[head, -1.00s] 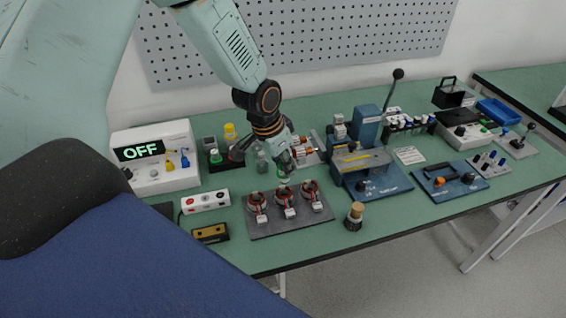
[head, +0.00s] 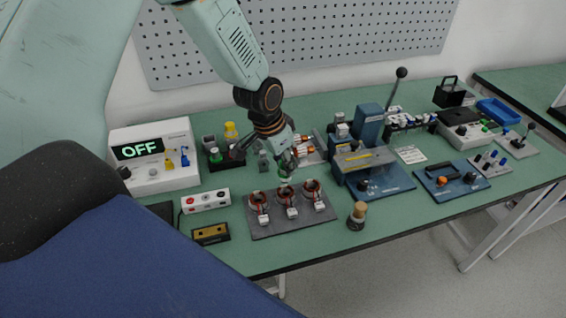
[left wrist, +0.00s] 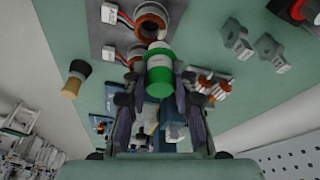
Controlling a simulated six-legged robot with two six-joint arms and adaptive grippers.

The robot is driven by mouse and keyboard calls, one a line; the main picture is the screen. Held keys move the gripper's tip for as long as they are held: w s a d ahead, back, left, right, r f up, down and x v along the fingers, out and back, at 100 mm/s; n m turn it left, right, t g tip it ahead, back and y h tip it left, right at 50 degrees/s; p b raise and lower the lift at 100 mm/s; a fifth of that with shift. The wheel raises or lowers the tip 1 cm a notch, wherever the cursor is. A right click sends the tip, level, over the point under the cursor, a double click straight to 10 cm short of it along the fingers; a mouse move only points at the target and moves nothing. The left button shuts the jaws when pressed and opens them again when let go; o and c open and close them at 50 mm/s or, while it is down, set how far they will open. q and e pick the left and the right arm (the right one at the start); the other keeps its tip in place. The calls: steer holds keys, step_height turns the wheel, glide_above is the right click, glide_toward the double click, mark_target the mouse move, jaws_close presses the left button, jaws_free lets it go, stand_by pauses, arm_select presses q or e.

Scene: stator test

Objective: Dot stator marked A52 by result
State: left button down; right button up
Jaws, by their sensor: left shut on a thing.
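My left gripper (head: 286,164) is shut on a green marker bottle (left wrist: 160,68) with a white band. In the head view the gripper hangs just behind the middle stator, with the bottle mostly hidden. Three copper-wound stators, left (head: 259,201), middle (head: 288,196) and right (head: 312,187), sit in a row on a grey plate (head: 262,229). Each has a white tag in front; the tag writing is too small to read. In the left wrist view the bottle's end overlaps the near edge of a stator (left wrist: 152,22); contact cannot be told. My right gripper is not in view.
A white tester (head: 155,172) reading OFF stands at the left. A dark holder (head: 228,163) with yellow and green bottles is beside it. A blue lever press (head: 378,185) stands right of the stators. A cork-topped jar (head: 357,216) is near the front edge.

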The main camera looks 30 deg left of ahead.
arm_select(q)
steer(key=shift+d+r, duration=0.1)
steer(key=shift+d, duration=0.2)
steer(key=shift+a+f, duration=0.25)
steer(key=shift+a, duration=0.1)
steer(key=shift+d+f, duration=0.1)
steer(key=shift+d, duration=0.2)
steer(key=shift+a+f+b, duration=0.15)
steer(key=shift+a+b, duration=0.1)
steer(key=shift+b, duration=0.1)
steer(key=shift+d+f, duration=0.15)
steer(key=shift+d, duration=0.05)
steer(key=shift+f, duration=0.1)
steer(key=shift+s+a, duration=0.1)
